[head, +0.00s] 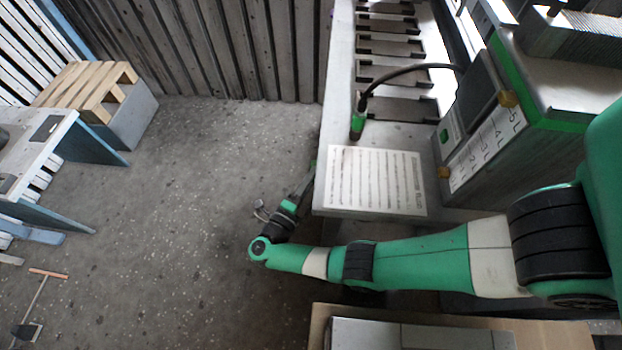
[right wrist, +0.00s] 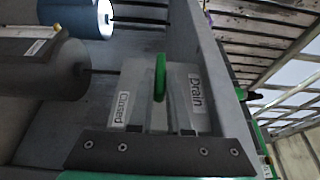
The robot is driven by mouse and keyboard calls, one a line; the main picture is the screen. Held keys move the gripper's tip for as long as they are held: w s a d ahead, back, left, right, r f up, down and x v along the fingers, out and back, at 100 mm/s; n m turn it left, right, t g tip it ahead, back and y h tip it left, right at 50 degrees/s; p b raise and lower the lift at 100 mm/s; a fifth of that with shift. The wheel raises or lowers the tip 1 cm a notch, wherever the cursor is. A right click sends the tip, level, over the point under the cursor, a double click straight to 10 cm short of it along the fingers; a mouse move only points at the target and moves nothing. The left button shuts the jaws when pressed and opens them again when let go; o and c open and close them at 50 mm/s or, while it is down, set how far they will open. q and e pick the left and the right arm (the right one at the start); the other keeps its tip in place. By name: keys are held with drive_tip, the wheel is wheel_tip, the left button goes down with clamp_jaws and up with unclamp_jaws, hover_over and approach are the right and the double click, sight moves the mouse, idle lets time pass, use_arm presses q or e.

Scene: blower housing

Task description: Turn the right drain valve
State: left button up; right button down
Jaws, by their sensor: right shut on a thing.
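The green drain valve handle (right wrist: 160,77) shows in the right wrist view as a narrow upright shape in front of a light plate. A "Closed" label (right wrist: 123,107) is to its left and a "Drain" label (right wrist: 196,93) to its right. My right gripper (right wrist: 163,108) is shut on the handle, with a finger on each side of it. In the head view my right arm reaches across to the left side of the bench (head: 320,195); the fingertips and the valve are hidden there. My left gripper is in neither view.
A box with litre labels (head: 487,145) stands to the right. Open floor (head: 190,190) lies left of the bench.

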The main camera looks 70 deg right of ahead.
idle(0.3)
drive_tip(key=c, duration=0.9)
unclamp_jaws()
drive_tip(key=shift+o, duration=0.2)
